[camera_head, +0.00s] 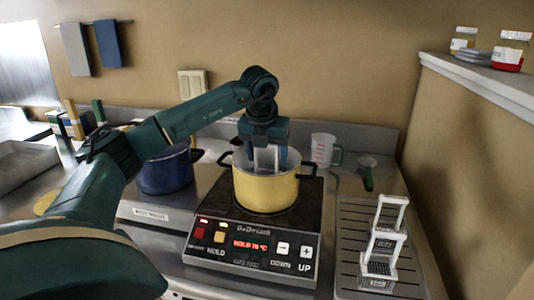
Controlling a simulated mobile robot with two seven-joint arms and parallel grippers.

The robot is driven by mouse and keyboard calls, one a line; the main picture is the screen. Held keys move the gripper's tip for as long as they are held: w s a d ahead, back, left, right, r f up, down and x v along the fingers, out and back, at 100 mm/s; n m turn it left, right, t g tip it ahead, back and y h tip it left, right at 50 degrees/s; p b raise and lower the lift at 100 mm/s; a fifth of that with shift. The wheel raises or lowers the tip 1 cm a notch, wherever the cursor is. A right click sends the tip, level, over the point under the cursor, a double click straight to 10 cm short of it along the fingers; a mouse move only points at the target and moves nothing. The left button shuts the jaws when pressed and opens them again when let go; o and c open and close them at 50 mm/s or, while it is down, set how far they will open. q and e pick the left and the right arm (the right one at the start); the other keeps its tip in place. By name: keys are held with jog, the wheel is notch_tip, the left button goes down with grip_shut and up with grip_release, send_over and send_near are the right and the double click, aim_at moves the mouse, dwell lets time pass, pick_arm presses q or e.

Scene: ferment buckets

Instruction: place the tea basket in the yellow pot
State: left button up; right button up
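The yellow pot (266,192) stands on the black hot plate in the middle. My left gripper (266,158) points straight down into its mouth from above. White basket-like frames with tall handles (384,243) stand on the drain rack at the right, apart from the gripper. My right gripper is not in view.
The hot plate's control panel (252,246) faces the front. A dark blue pot (165,172) stands left of the yellow pot, partly behind my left arm. A measuring jug (323,150) stands behind right. The slatted drain rack (352,225) lies at right, near a wall.

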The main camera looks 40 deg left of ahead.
pick_arm(q)
jog(key=shift+o, duration=1.4)
jog(key=shift+r, duration=0.1)
jog(key=v, duration=1.2)
